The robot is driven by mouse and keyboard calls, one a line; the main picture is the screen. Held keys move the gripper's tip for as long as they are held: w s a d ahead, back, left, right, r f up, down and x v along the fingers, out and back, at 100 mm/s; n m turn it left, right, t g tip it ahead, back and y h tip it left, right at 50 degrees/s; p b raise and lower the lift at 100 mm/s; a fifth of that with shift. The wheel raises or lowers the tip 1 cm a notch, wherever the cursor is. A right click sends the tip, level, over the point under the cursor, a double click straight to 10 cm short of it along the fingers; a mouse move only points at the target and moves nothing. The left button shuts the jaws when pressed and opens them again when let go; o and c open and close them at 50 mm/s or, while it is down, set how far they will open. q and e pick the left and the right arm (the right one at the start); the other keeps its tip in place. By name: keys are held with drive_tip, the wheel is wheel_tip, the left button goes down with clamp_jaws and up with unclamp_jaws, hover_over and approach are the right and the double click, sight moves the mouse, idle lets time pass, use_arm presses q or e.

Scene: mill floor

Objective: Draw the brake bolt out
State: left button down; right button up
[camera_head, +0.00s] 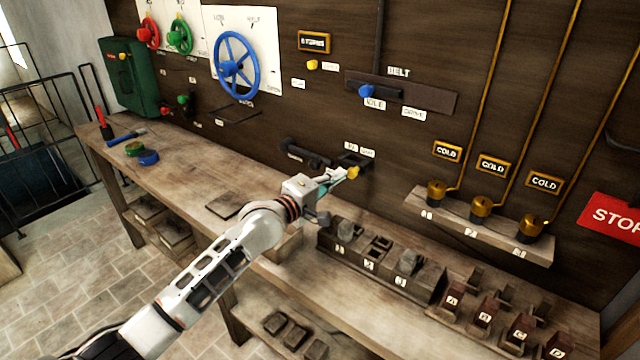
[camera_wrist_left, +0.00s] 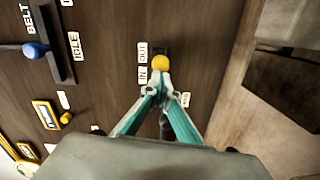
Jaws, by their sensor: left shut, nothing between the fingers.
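The brake bolt shows as a yellow knob (camera_head: 353,172) on a dark fitting on the wall, below two small white labels. In the left wrist view the knob (camera_wrist_left: 160,63) sits beside the labels IN and OUT, roughly level with the space between them. My left gripper (camera_head: 335,178) reaches in to the knob from the left. In the left wrist view its teal fingers (camera_wrist_left: 161,90) converge just short of the knob, shut with nothing between them. Whether the tips touch the knob I cannot tell. The bolt's shaft is not clearly visible. My right gripper is not in view.
A dark bar (camera_head: 305,153) juts from the wall left of the bolt. The blue-knobbed belt lever (camera_head: 367,92) is above. A numbered block rack (camera_head: 385,262) stands on the bench below. Brass cups (camera_head: 480,207) stand on a shelf at right.

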use_arm(q)
drive_tip(key=v, duration=1.1)
drive_tip(key=shift+a+r, duration=0.2)
drive_tip(key=shift+a, duration=0.05)
drive_tip(key=shift+f, duration=0.1)
